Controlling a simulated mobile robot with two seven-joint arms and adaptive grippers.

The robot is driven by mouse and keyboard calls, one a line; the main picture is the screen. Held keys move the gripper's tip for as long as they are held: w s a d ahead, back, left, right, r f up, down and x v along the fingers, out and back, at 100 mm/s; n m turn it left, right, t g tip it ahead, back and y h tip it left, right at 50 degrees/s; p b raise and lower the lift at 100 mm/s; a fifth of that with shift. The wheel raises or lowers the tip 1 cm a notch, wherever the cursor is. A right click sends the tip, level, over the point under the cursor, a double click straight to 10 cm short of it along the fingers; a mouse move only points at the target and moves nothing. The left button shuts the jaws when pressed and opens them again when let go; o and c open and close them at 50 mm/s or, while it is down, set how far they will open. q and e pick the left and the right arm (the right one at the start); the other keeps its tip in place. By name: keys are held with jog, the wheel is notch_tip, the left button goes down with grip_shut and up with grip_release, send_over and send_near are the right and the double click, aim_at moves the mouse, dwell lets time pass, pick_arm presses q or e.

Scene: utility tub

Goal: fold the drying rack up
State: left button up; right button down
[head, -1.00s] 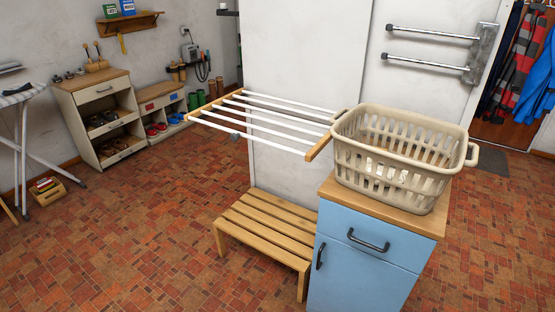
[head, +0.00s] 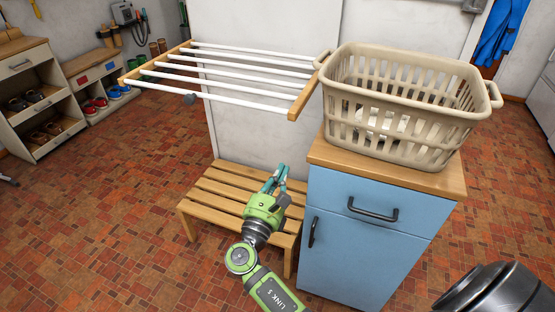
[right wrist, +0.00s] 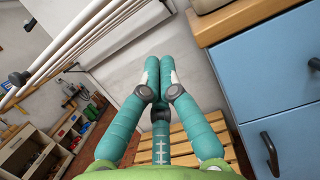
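The drying rack (head: 215,75) stands out level from the white wall panel, with white rods between two wooden end bars. A round grey knob (head: 190,98) sits at its near-left part. In the right wrist view, the rack's rods (right wrist: 75,45) run along the upper left, with the dark knob (right wrist: 18,78) at the left edge. My right gripper (head: 278,172), green with teal fingers, is below the rack and to the right of the knob, over the slatted bench. In the right wrist view its fingertips (right wrist: 159,62) are drawn together with nothing between them. My left gripper is out of view.
A beige laundry basket (head: 400,105) stands on the blue cabinet (head: 365,245), close to the rack's right end. A slatted wooden bench (head: 225,195) is under the rack. Shoe shelves (head: 40,100) stand at the left. The tiled floor in front of the rack's left side is clear.

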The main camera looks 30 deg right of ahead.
jog(key=w+d+r+p, duration=0.3)
jog(key=w+d+r, duration=0.2)
jog(key=d+r, duration=0.1)
jog(key=shift+d, duration=0.3)
jog(key=shift+w, duration=0.1)
